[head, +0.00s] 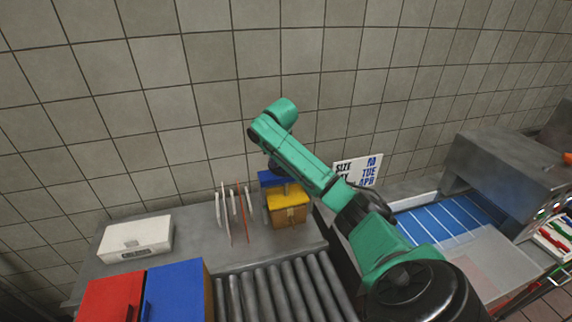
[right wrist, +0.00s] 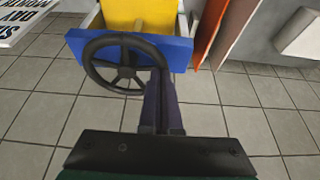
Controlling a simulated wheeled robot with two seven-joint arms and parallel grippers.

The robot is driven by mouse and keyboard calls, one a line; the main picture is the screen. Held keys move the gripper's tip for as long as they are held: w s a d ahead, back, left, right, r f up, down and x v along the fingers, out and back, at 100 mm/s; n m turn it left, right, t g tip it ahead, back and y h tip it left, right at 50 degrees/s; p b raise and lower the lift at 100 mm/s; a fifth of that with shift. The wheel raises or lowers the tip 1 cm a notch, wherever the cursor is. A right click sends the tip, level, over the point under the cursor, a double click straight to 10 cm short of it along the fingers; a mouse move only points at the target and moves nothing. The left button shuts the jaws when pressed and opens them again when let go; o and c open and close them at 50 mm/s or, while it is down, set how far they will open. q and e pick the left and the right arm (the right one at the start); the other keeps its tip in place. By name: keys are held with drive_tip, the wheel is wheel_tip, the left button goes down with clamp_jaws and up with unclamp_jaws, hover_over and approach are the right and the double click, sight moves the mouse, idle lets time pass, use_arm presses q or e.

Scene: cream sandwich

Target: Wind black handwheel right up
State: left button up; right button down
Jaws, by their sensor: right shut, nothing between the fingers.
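The black handwheel (right wrist: 125,84) shows in the right wrist view, with spokes and a round rim, in front of a blue panel (right wrist: 182,58). A yellow part (right wrist: 122,14) is beyond the panel. My right gripper (right wrist: 160,74) is shut and empty, its dark fingertips over the right side of the wheel's rim. I cannot tell whether they touch it. In the head view, a yellow box (head: 287,203) with a blue part (head: 268,180) behind it stands on the counter. My green right arm reaches over it, and I cannot make out the wheel there. My left gripper is not in view.
Thin upright boards (head: 236,212) stand left of the yellow box. A white box (head: 136,238), a red bin (head: 110,298), a blue bin (head: 176,292) and a roller conveyor (head: 280,290) are nearby. A sign (head: 358,170) is behind my arm. A blue belt (head: 440,225) lies at the right.

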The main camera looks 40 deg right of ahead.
sight(284, 172)
drive_tip(key=shift+s+a+f, duration=0.1)
drive_tip(key=shift+s+f, duration=0.2)
drive_tip(key=shift+s, duration=0.55)
drive_tip(key=shift+s+d+f, duration=0.1)
drive_tip(key=shift+s+d, duration=0.1)
drive_tip(key=shift+s, duration=0.55)
drive_tip(key=shift+s+d, duration=0.2)
drive_tip(key=shift+s, duration=0.15)
drive_tip(key=shift+s, duration=0.1)
drive_tip(key=shift+s+d, duration=0.7)
drive_tip(key=shift+d, duration=0.1)
